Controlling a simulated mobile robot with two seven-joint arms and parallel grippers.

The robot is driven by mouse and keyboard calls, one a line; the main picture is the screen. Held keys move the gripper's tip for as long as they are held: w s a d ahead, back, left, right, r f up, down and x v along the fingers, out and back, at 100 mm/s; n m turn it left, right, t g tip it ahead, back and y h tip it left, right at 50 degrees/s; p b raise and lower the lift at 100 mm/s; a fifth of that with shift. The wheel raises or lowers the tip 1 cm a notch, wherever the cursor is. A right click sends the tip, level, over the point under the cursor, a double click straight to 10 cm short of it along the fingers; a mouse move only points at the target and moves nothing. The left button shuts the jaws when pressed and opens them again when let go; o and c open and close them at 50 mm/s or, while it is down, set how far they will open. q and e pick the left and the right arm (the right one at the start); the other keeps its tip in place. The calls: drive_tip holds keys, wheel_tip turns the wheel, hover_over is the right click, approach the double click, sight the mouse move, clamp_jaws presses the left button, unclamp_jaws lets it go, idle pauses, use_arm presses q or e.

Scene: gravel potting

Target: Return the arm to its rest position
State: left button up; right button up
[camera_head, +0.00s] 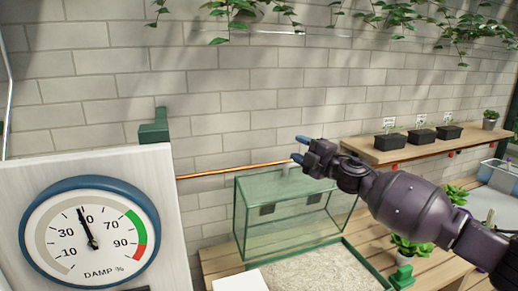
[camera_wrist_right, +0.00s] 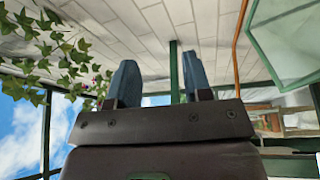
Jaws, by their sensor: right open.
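My right arm comes in from the right in the head view. Its gripper (camera_head: 300,148) is raised in front of the brick wall, pointing left, above the glass tank in the picture. The two blue fingertips are apart with nothing between them. The right wrist view also shows this gripper (camera_wrist_right: 161,80) open and empty, with both blue fingers spread against the wall. My left gripper is in neither view.
A glass tank (camera_head: 262,240) stands on the wooden bench behind a tray of pale gravel (camera_head: 315,272). A damp gauge (camera_head: 88,232) fills the lower left. A shelf (camera_head: 400,150) holds small black pots at right. Ivy (camera_head: 245,15) hangs above.

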drive_tip(key=s+d+f+m+t+h+b, duration=0.1)
drive_tip(key=s+d+f+m+h, duration=0.15)
drive_tip(key=s+f+m, duration=0.75)
drive_tip(key=s+d+f+m+t+h, duration=0.15)
drive_tip(key=s+f+m+h, duration=0.45)
drive_tip(key=f, duration=0.7)
drive_tip(key=s+d+f+m+g+h, duration=0.1)
drive_tip(key=s+d+f+m+g, duration=0.1)
drive_tip(key=s+d+f, duration=0.2)
drive_tip(key=s+d+f+m+g+h, duration=0.1)
drive_tip(key=s+d+f, duration=0.3)
drive_tip(key=s+f, duration=0.6)
drive_tip(key=s+d+f+m+g+h+b, duration=0.1)
drive_tip(key=s+d+f+m, duration=0.3)
drive_tip(key=s+f, duration=0.4)
drive_tip(key=s+g+h, duration=0.1)
drive_tip(key=s, duration=0.6)
drive_tip(key=shift+s+g, duration=0.3)
drive_tip(key=shift+g, duration=0.05)
